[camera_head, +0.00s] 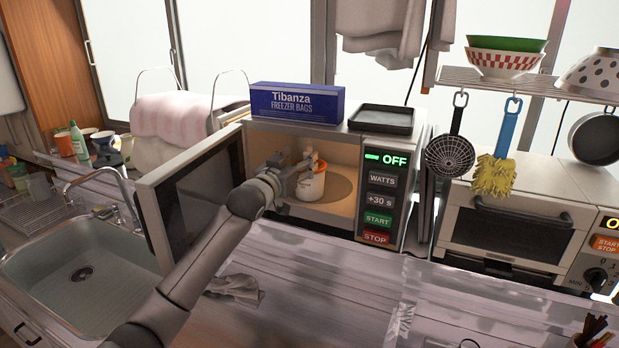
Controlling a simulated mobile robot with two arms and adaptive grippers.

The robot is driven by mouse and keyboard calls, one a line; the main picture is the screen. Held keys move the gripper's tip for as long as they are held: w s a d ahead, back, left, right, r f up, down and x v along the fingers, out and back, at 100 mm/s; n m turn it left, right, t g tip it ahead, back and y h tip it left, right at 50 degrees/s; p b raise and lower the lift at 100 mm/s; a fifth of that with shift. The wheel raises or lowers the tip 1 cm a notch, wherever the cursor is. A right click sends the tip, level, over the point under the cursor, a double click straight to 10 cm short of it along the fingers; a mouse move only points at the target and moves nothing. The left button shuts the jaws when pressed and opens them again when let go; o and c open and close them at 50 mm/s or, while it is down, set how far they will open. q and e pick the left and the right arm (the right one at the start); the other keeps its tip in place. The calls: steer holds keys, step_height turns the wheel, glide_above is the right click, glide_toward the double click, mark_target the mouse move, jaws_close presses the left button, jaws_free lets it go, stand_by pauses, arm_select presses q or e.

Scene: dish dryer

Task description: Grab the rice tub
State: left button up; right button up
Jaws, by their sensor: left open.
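A small white tub with an orange rim (312,182) stands inside the open microwave (345,158), towards the left of its cavity. I take it for the rice tub; its label is too small to read. My left arm reaches in from the lower left past the open door. My left gripper (297,172) is at the microwave opening, open, right beside the tub and overlapping its left side in the picture. I cannot tell whether the fingers touch it. My right gripper is not in view.
The open microwave door (197,195) stands out left of the arm. A blue freezer bag box (297,104) and black tray (381,119) lie on top.

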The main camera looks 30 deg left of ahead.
mark_target(307, 155)
arm_select(q)
steer(key=w+p, duration=0.2)
steer(key=w, duration=0.2)
steer(key=shift+d+f, duration=0.1)
steer(key=shift+w, duration=0.4)
steer(key=shift+f, duration=0.1)
jaws_close()
